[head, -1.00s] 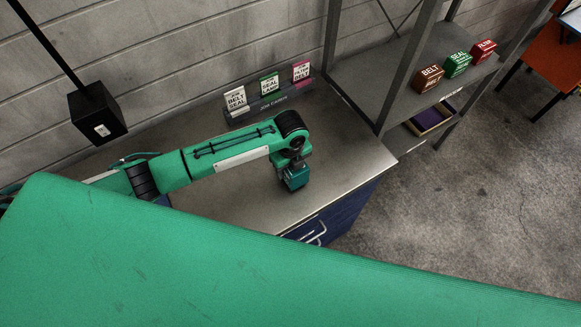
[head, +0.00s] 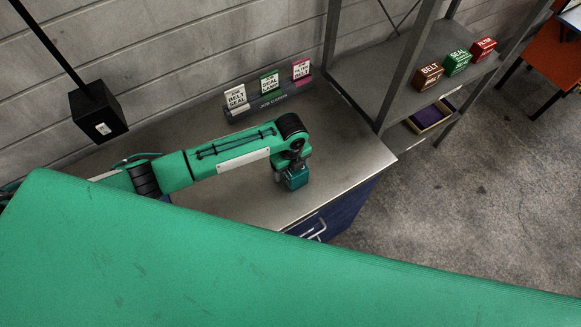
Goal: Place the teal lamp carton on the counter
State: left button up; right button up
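The teal lamp carton (head: 297,181) is a small dark teal box at the right end of the grey counter (head: 352,166), near its front edge. My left gripper (head: 292,172) points down and its fingers are closed about the carton. The carton is at or just above the counter top; I cannot tell whether it touches. My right gripper is out of view.
A rack with several small label cards (head: 269,84) stands at the counter's back. A grey shelf (head: 372,73) with brown, green and red boxes is at right. A black box (head: 98,112) hangs at left. A large green surface hides the lower view.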

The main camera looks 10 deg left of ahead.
pick_arm(q)
notch_tip(320, 180, up, 10)
jog(key=b, duration=0.3)
jog(key=shift+r, duration=0.95)
jog(key=shift+d+f, duration=0.1)
